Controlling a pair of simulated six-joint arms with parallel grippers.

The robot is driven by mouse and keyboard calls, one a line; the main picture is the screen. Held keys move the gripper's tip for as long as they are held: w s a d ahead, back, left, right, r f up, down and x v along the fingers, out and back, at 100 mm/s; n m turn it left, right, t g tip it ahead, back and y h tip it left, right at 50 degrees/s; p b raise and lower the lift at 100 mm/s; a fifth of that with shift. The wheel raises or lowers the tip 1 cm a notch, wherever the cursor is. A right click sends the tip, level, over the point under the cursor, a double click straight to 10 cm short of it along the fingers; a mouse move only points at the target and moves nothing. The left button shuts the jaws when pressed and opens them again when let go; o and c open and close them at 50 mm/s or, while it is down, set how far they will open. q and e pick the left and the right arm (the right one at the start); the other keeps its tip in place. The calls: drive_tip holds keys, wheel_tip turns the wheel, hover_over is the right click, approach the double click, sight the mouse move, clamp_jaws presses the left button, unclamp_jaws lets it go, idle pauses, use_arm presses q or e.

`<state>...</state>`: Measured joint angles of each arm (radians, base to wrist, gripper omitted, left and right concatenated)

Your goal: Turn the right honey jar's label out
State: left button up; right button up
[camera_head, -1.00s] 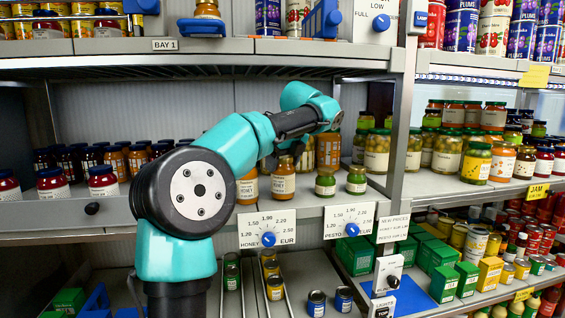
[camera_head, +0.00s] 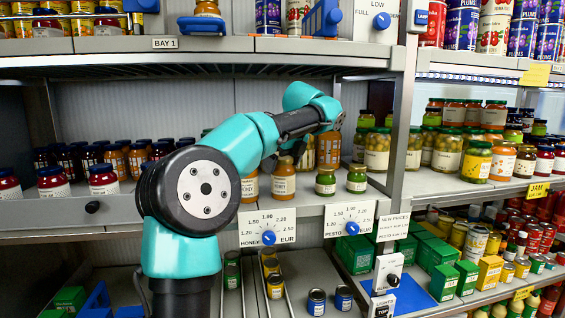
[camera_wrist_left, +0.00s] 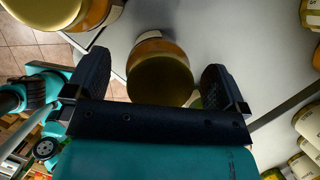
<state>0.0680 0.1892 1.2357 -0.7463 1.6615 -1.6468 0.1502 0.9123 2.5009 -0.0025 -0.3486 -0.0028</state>
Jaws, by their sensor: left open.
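The right honey jar (camera_head: 283,182) stands upright at the front of the middle shelf, an amber jar; I cannot make out clearly which way its label faces. The left honey jar (camera_head: 249,187) stands beside it. My left gripper (camera_head: 288,150) reaches over the right honey jar from above and behind. In the left wrist view the right jar's dark gold lid (camera_wrist_left: 160,80) lies between the two open fingers (camera_wrist_left: 155,88), with a gap on both sides. The left honey jar also shows at the top left there (camera_wrist_left: 95,14). My right gripper is not in view.
Two green pesto jars (camera_head: 326,182) stand to the right on the same shelf. Larger jars (camera_head: 329,148) stand behind. Price dials (camera_head: 268,238) hang on the shelf's front edge. The shelf board left of the honey jars is partly hidden by my arm.

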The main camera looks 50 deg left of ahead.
use_arm(q)
drive_tip(key=shift+v, duration=2.15)
drive_tip(key=d, duration=1.2)
drive_tip(key=shift+w+r, duration=0.3)
drive_tip(key=shift+w, duration=0.2)
drive_tip(key=shift+d, duration=0.1)
